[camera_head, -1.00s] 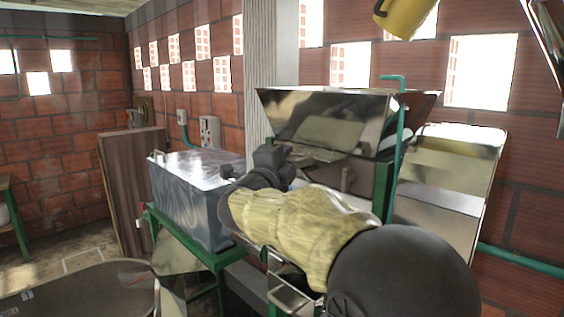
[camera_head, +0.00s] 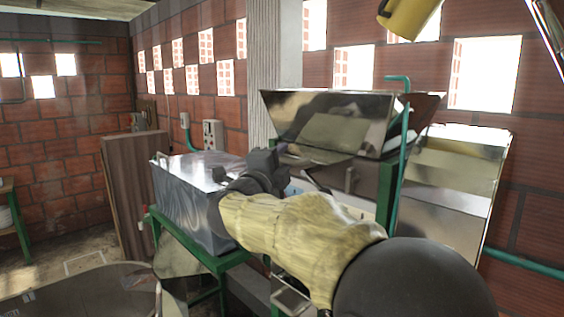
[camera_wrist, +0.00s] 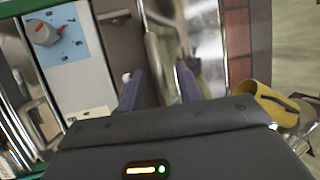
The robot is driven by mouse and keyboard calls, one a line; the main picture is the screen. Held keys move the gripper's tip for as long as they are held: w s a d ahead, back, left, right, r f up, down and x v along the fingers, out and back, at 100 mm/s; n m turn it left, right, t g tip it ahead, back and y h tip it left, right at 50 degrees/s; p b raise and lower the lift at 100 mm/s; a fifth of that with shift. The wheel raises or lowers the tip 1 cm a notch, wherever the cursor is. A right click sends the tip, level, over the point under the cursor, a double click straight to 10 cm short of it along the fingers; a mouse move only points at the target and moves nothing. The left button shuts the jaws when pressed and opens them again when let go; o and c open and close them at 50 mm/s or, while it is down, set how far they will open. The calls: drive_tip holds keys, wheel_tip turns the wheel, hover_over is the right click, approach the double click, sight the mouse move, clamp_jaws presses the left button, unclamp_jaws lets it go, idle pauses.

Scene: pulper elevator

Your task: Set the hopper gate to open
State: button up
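The shiny metal hopper (camera_head: 330,122) stands on a green frame in the middle of the head view. My gripper (camera_head: 265,163) is in front of its lower left side. In the wrist view my gripper (camera_wrist: 160,92) shows two dark fingers apart, with nothing clearly held between them. Beyond the fingers are a curved metal part (camera_wrist: 157,52) and blurred shiny metal; I cannot tell whether either is the gate. A pale blue panel with a grey, red-marked knob (camera_wrist: 45,33) lies left of the fingers. The gate's position cannot be made out.
A grey metal box (camera_head: 190,200) on a green stand is left of my arm. A teal pipe (camera_head: 403,150) rises at the hopper's right. A tilted metal sheet (camera_head: 455,180) stands further right. A yellow container (camera_head: 408,18) hangs at the top right.

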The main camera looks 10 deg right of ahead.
drive_tip(key=b+v, duration=0.6)
drive_tip(key=v, duration=1.1)
drive_tip(key=shift+b, duration=0.35)
drive_tip(key=shift+f, duration=0.1)
drive_tip(key=w+a+f+n+t+y, duration=0.2)
drive_tip(key=w+f+n+t+y, duration=0.1)
drive_tip(key=w+f+n+y, duration=0.65)
wheel_tip(320, 180, down, 11)
drive_tip(key=s+d+n+g+y, duration=0.1)
drive_tip(key=s+n+g+y, duration=0.2)
drive_tip(key=n, duration=0.5)
drive_tip(key=s+d+f+n+g, duration=0.2)
drive_tip(key=s+d+f+g, duration=0.2)
drive_tip(key=s+f, duration=0.2)
drive_tip(key=s+d+f+n+g, duration=0.2)
drive_tip(key=s+f+g, duration=0.3)
drive_tip(key=f, duration=0.5)
drive_tip(key=s+d+f+n+g, duration=0.2)
drive_tip(key=s+d+f+g, duration=0.2)
drive_tip(key=s+f, duration=0.3)
drive_tip(key=shift+s+d+f+n+g+h, duration=0.35)
drive_tip(key=shift+d+f, duration=0.3)
drive_tip(key=shift+d, duration=0.15)
drive_tip(key=shift+w, duration=0.1)
